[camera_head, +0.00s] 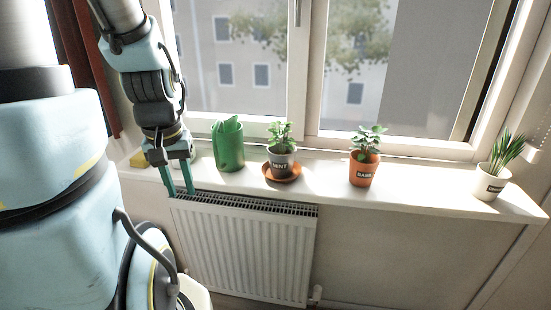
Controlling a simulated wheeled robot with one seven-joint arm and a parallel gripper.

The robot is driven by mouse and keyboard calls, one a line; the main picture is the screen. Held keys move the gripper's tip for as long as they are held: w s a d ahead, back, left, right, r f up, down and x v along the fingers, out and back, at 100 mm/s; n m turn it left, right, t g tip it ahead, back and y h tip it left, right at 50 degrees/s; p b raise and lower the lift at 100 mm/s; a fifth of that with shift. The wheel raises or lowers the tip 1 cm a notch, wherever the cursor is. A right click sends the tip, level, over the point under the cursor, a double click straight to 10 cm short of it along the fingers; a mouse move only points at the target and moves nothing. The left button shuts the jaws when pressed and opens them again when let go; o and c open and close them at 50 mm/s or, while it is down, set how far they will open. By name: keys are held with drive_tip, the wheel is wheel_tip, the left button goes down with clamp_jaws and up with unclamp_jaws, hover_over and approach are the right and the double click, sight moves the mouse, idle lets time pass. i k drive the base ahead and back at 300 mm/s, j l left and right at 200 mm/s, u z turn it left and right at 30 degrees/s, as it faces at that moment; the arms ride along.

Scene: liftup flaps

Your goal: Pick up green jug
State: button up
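The green jug (229,146) stands upright on the white windowsill, left of the mint pot. My gripper (181,191) hangs at the sill's front edge, to the left of the jug and a little nearer to me. Its two green fingers point down and are spread apart with nothing visible between them. A gap shows between the fingers and the jug.
A mint pot on an orange saucer (282,172) stands just right of the jug. An orange basil pot (363,170) and a white pot (490,182) stand farther right. A yellow object (138,158) lies left, partly hidden. The window is behind; a radiator (245,250) is below.

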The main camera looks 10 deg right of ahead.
sight(227, 139)
drive_tip(key=l+u, duration=0.1)
drive_tip(key=u, duration=0.35)
drive_tip(key=l+u, duration=0.1)
drive_tip(key=u, duration=0.4)
drive_tip(key=k+l+u, duration=0.8)
drive_tip(key=k+l, duration=0.1)
drive_tip(key=l, duration=0.2)
